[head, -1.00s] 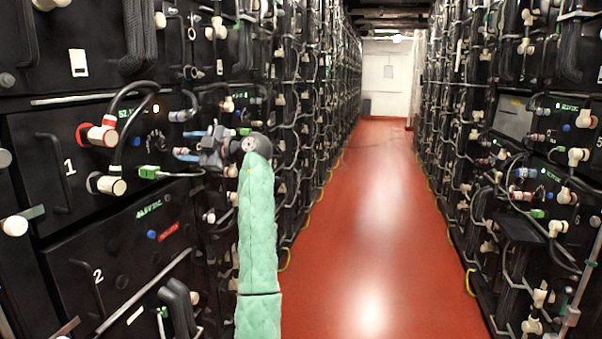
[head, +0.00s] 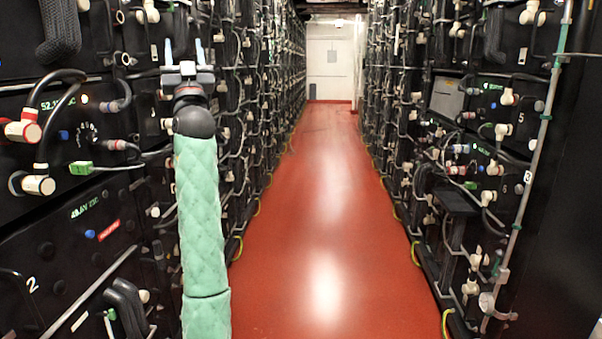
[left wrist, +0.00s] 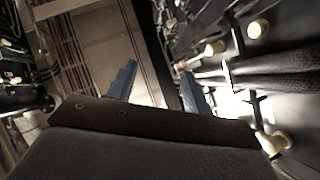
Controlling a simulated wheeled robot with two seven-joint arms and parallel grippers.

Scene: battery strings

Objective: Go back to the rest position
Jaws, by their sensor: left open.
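My left gripper (head: 183,52) stands upright at the end of my green padded arm, in front of the left battery rack (head: 60,225). Its two blue-grey fingers point up and are spread apart with nothing between them. The left wrist view also shows the open, empty fingers (left wrist: 160,85), with the ceiling and rack parts beyond them. The gripper appears clear of the rack, though the exact gap cannot be told. My right gripper is not in view.
Battery racks line both sides of the aisle, with cables, white connectors and a green connector (head: 81,168) sticking out. The right rack (head: 460,190) has a thin vertical pipe (head: 535,150) at its near end. The red floor (head: 320,220) between is clear to the white far wall (head: 330,60).

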